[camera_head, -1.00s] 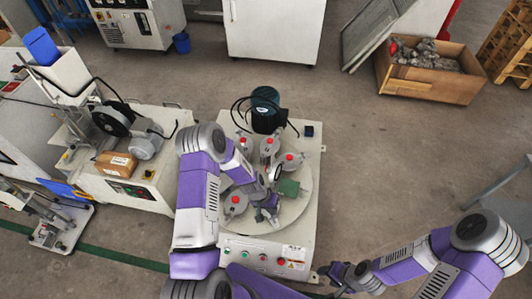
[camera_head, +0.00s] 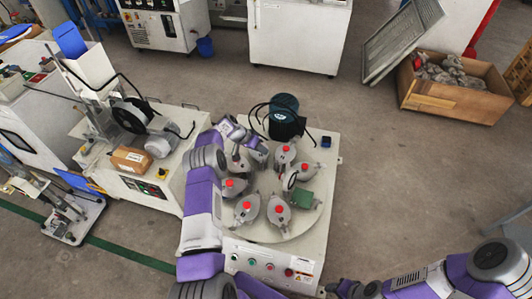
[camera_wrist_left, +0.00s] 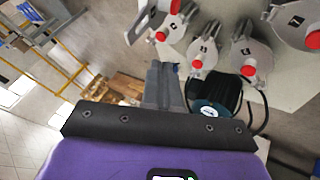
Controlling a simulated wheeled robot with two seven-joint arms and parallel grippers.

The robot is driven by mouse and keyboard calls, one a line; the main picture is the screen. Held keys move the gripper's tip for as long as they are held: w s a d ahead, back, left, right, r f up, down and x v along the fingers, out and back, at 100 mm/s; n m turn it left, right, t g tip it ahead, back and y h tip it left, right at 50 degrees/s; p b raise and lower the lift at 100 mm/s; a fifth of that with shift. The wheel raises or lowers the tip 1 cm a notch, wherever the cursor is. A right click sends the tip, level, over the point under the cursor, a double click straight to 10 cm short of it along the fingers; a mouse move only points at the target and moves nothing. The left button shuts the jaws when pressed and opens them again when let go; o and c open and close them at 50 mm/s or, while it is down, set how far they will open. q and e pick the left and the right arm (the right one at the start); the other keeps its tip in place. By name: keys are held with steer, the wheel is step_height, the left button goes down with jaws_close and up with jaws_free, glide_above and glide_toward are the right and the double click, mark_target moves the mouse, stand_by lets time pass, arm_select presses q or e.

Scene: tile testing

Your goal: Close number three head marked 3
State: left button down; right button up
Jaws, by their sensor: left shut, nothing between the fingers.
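Several grey heads with red knobs stand in a ring on the round plate (camera_head: 262,232) of the white machine. Some of them are a front head (camera_head: 278,214), a left head (camera_head: 233,187) and a back head (camera_head: 284,157). The number labels are too small to read, so I cannot tell which is marked 3. My left gripper (camera_head: 238,160) is shut and empty over the back left of the ring. My right gripper (camera_head: 343,288) is at the bottom edge, partly cut off and away from the heads.
A dark green motor (camera_head: 284,117) with black cables stands behind the ring. A green block (camera_head: 302,199) lies at the plate's right. Buttons line the machine's front panel (camera_head: 270,262). Another machine with a cardboard box (camera_head: 131,159) stands left.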

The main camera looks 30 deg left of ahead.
arm_select(q)
steer(key=w+d+f+b, duration=0.1)
steer(key=w+d+f, duration=0.1)
steer(key=d+f, duration=0.3)
steer(key=shift+w+d+f+b, duration=0.3)
steer(key=shift+w+d, duration=0.1)
steer(key=shift+d, duration=0.9)
steer(key=shift+d, duration=0.1)
